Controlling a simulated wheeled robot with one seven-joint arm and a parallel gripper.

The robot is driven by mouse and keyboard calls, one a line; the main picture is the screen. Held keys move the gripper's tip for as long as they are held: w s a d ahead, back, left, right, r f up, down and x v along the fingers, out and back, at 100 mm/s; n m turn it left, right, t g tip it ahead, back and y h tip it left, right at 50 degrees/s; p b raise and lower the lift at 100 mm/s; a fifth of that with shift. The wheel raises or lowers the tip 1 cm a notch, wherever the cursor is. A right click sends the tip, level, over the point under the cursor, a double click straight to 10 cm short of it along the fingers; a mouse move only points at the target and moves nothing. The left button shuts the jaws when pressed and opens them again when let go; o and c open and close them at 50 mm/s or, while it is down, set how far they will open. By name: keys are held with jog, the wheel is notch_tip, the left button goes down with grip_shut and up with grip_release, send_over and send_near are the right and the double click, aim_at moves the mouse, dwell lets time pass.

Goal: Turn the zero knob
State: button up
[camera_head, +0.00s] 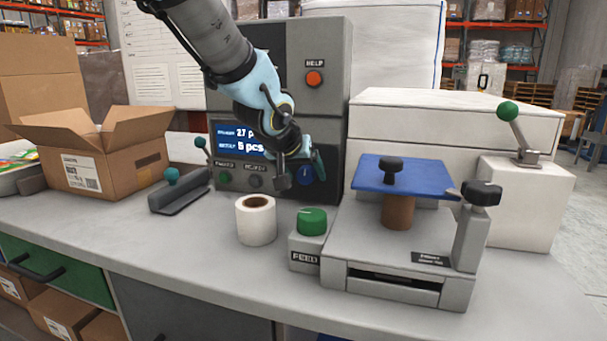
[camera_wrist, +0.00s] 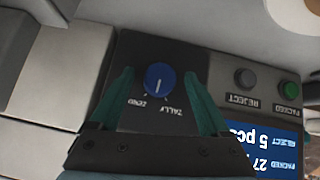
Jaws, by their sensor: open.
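The zero knob is a round blue knob with a white pointer line, on the dark front panel of a tall grey unit (camera_head: 330,70). In the wrist view the blue knob (camera_wrist: 160,79) sits between my open fingers, with the labels "ZERO" and "TALLY" beside it. The pointer line stands nearly upright in that view, between the two labels. In the head view the knob (camera_head: 305,175) is partly hidden by my fingers. My gripper (camera_head: 302,178) is in front of the panel; its green fingers (camera_wrist: 160,100) flank the knob with a gap on each side. Whether they touch the panel I cannot tell.
A grey reject button (camera_wrist: 245,77) and green packed button (camera_wrist: 289,90) sit beside the knob. The screen (camera_head: 235,138) reads "5 pcs". A paper roll (camera_head: 256,226), a green feed knob (camera_head: 312,221) and a blue-topped press (camera_head: 400,175) stand in front. An open carton (camera_head: 90,165) is left.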

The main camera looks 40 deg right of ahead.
grip_shut()
dwell(0.7)
